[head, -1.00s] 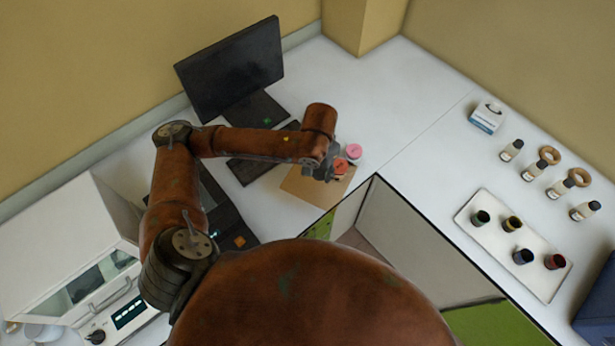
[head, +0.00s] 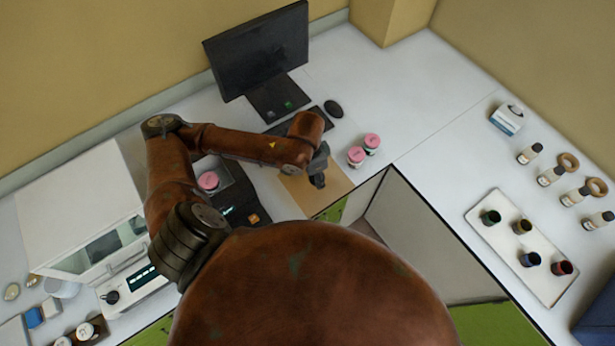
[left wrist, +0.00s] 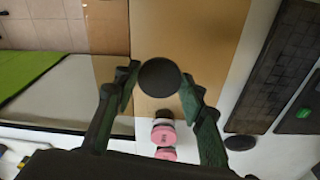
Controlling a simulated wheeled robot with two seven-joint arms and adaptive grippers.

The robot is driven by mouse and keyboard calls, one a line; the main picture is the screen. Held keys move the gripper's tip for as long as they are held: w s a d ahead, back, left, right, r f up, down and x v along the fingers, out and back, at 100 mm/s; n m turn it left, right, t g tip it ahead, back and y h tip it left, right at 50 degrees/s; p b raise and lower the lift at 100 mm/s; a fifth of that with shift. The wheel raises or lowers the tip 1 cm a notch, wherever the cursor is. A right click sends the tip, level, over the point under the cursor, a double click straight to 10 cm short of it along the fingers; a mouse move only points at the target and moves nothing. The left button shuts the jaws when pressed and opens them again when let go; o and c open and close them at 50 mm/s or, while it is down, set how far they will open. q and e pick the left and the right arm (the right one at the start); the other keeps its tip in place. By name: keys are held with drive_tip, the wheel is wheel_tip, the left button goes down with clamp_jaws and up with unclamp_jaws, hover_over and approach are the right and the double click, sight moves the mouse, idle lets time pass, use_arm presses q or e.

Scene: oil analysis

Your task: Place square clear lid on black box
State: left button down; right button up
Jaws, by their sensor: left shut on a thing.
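My left gripper (head: 318,180) is over the tan board, left of two pink-capped jars. In the left wrist view its fingers (left wrist: 159,90) flank a round black knob (left wrist: 159,77), and the gripper is shut on it. A faint see-through tinted sheet around the knob looks like the square clear lid (left wrist: 112,95); its full outline is hard to make out. The black box (head: 246,212), with a lit display and an orange button, stands left of the gripper, partly behind my left arm. A pink-capped jar (head: 208,180) sits in its square top opening. My right gripper is not in view.
Two pink-capped jars (head: 364,151) stand right of the tan board (head: 338,186). A monitor (head: 258,50), keyboard and mouse (head: 333,108) are behind. A white instrument (head: 80,215) stands at left. A white tray (head: 485,222) of small jars is at right.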

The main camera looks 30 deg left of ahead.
sight(306, 174)
use_arm(q)
drive_tip(key=a+f, duration=0.1)
drive_tip(key=w+a+f, duration=0.1)
drive_tip(key=a+f, duration=0.1)
drive_tip(key=w+a+f, duration=0.1)
drive_tip(key=shift+w+a+f, duration=0.1)
drive_tip(key=shift+a+f, duration=0.05)
drive_tip(key=shift+f, duration=0.15)
drive_tip(key=shift+w+a+f, duration=0.25)
drive_tip(key=shift+a+f, duration=0.2)
drive_tip(key=shift+f, duration=0.2)
wheel_tip(306, 174, down, 3)
drive_tip(key=shift+w+a+f, duration=0.15)
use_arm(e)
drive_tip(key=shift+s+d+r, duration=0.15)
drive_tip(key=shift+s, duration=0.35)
use_arm(q)
drive_tip(key=c, duration=1.2)
unclamp_jaws()
drive_tip(key=shift+f, duration=0.1)
drive_tip(key=shift+c, duration=0.2)
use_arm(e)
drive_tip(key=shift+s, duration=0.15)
